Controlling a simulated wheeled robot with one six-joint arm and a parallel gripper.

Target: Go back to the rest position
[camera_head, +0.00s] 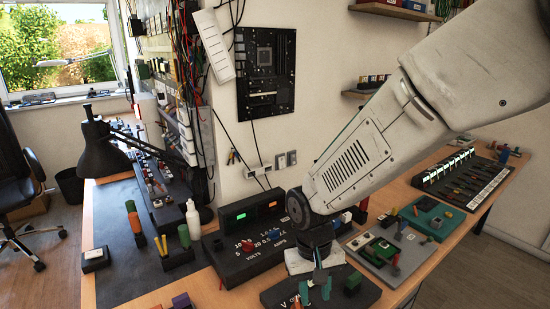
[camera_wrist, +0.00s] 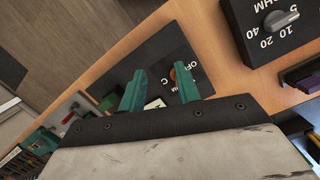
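My gripper (camera_head: 318,284) hangs low over the front of the wooden bench, at the end of my white arm. In the wrist view its two green fingers (camera_wrist: 159,85) stand apart with a clear gap and nothing held between them. I cannot tell whether the fingertips touch the panel.
A black volts and amps box (camera_head: 230,263) stands left of my gripper. A black box with a grey knob (camera_wrist: 285,42) is at upper right in the wrist view. Circuit boards (camera_head: 375,252) and a tool tray (camera_head: 465,178) are to the right. A white bottle (camera_head: 193,220) stands at left.

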